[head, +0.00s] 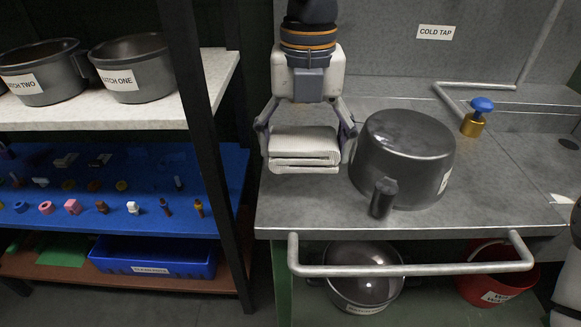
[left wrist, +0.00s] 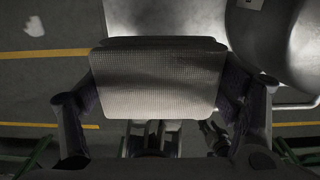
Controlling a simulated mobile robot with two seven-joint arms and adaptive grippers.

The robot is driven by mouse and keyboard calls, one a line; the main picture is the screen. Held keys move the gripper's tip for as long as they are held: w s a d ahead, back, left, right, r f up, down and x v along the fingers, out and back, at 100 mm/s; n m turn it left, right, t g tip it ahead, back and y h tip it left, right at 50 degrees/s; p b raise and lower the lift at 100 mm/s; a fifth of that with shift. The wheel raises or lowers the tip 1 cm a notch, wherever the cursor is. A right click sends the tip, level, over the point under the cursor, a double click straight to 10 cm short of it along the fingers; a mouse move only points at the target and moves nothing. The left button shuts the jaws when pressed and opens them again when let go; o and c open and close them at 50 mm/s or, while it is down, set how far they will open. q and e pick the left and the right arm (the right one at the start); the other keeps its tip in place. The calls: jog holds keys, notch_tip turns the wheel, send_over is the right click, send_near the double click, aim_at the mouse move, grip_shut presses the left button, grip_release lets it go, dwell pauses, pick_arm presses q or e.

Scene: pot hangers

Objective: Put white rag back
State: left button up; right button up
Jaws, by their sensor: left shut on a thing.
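The white rag (head: 303,147) is a folded, layered pad held between the two fingers of my left gripper (head: 305,140). It is at the left front edge of the grey metal counter (head: 480,210), beside the upturned pot. I cannot tell whether the rag touches the counter. In the left wrist view the rag (left wrist: 158,82) fills the middle, with a finger of my left gripper (left wrist: 160,105) on each side. Part of a white arm of mine shows at the right edge of the head view, but its gripper is not visible.
A dark upturned pot (head: 405,150) stands just right of the rag. A blue-topped tap (head: 477,115) is at the back right. A metal rail (head: 415,268) runs along the counter front. A shelf rack (head: 120,115) with pots stands left. A pot (head: 365,270) and red bucket (head: 495,285) sit below.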

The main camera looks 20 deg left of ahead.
aim_at(291, 126)
pick_arm(q)
jog(key=shift+w+a+f, duration=0.25)
jog(key=shift+a+f, duration=0.1)
jog(key=shift+f, duration=0.2)
jog(key=shift+w+a+f, duration=0.25)
jog(key=shift+a+f, duration=0.05)
jog(key=shift+f, duration=0.25)
jog(key=f, duration=0.1)
jog(key=a+f, duration=0.1)
jog(key=f, duration=0.1)
jog(key=w+f, duration=0.1)
jog(key=f, duration=0.1)
jog(key=shift+a, duration=0.2)
pick_arm(e)
jog(key=shift+s+f, duration=0.45)
jog(key=shift+s, duration=0.05)
pick_arm(q)
jog(key=shift+f, duration=0.1)
jog(key=o, duration=1.4)
notch_tip(291, 126, up, 12)
jog(key=shift+r, duration=0.2)
pick_arm(e)
jog(key=shift+w+r, duration=0.35)
